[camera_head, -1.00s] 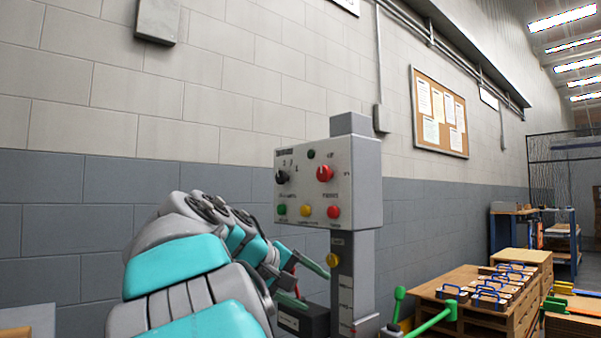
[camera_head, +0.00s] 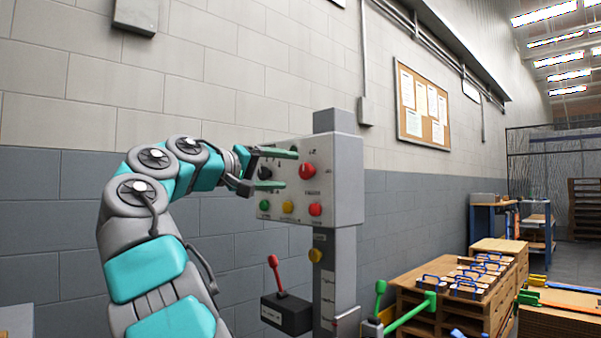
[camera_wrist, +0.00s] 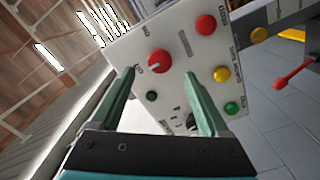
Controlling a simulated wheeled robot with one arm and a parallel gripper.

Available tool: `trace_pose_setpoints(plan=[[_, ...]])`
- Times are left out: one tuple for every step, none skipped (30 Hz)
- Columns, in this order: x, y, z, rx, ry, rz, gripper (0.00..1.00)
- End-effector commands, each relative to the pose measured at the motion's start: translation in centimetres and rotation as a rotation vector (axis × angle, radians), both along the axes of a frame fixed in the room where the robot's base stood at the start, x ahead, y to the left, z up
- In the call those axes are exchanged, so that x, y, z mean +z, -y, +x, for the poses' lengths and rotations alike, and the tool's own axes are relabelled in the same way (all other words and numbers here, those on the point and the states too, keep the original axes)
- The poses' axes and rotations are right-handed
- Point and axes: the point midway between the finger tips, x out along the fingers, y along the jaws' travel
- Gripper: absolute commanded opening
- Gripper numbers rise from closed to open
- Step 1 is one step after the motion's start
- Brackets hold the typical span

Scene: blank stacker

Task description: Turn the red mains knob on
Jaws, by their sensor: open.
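The red mains knob (camera_head: 307,171) sits on the upper right of the grey control box's white front panel (camera_head: 328,190). In the wrist view the red knob (camera_wrist: 160,62) lies just beyond and between the fingertips, with a pale pointer mark on it. My gripper (camera_head: 284,170) is open, with its two green fingers pointing at the panel, left of the red knob in the head view. In the wrist view my gripper (camera_wrist: 163,72) holds nothing. The black knob (camera_head: 264,173) is partly hidden behind the fingers. Whether a finger touches the panel I cannot tell.
Below the knobs are green (camera_head: 264,205), yellow (camera_head: 288,207) and red (camera_head: 315,209) buttons. A red-handled lever (camera_head: 275,275) on a black box stands below left. A green-handled bar (camera_head: 410,312) and pallets (camera_head: 465,307) lie to the right.

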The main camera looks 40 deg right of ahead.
Motion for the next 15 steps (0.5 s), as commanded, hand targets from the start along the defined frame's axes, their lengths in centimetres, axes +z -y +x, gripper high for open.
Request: trace_pose_setpoints(plan=[[-0.2,0.9,0.0,-0.003,0.0,0.003,0.79],[-0.2,1.3,0.1,-0.002,-0.001,0.004,0.79],[-0.2,2.0,0.2,-0.002,-0.001,0.005,0.79],[-0.2,2.5,0.2,-0.002,-0.001,0.005,0.79],[-0.2,2.9,0.3,-0.002,-0.001,0.004,0.79],[-0.2,3.5,0.3,-0.002,0.0,0.002,0.79],[-0.1,4.0,0.4,0.0,0.0,0.001,0.79],[0.0,4.4,0.4,0.0,0.0,0.001,0.79],[0.0,4.8,0.4,0.0,0.001,0.0,0.79],[0.0,5.1,0.4,0.0,0.001,0.0,0.79],[0.1,5.4,0.4,0.0,0.002,0.0,0.79],[0.1,5.6,0.3,0.0,0.002,0.0,0.79],[0.1,5.7,0.4,0.0,0.002,0.0,0.79],[0.1,5.8,0.4,0.0,0.002,0.0,0.79],[0.1,5.8,0.4,-0.001,0.002,-0.001,0.79]])
